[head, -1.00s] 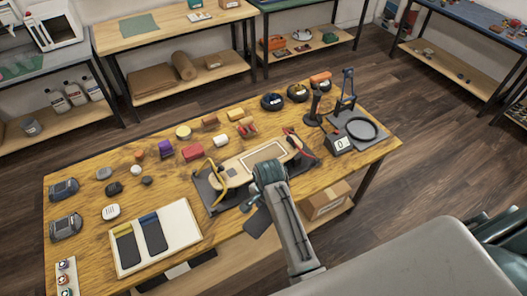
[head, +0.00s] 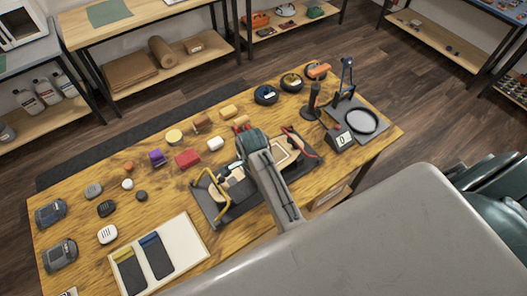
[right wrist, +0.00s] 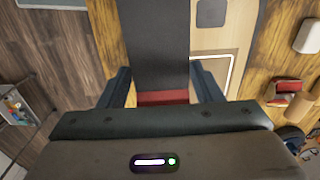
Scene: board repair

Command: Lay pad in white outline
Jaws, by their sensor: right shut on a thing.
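My right gripper (right wrist: 163,92) is shut on a dark grey pad (right wrist: 152,42) with a red end strip between its fingers. In the head view my right gripper (head: 250,148) hangs over the board, and its arm hides the pad. The white outline (head: 289,151) is on the tan board, partly behind my arm. In the right wrist view part of the outline (right wrist: 229,73) shows just right of the pad, which overlaps that area in the picture. The height between pad and board is hard to tell. My left gripper is in neither view.
A white tray (head: 190,223) at the front left holds a yellow-ended pad (head: 131,272) and a blue-ended pad (head: 156,257). A yellow clamp (head: 213,193) and a red-handled tool (head: 303,146) flank the board. A black stand (head: 313,103) and a scale (head: 342,140) stand to the right.

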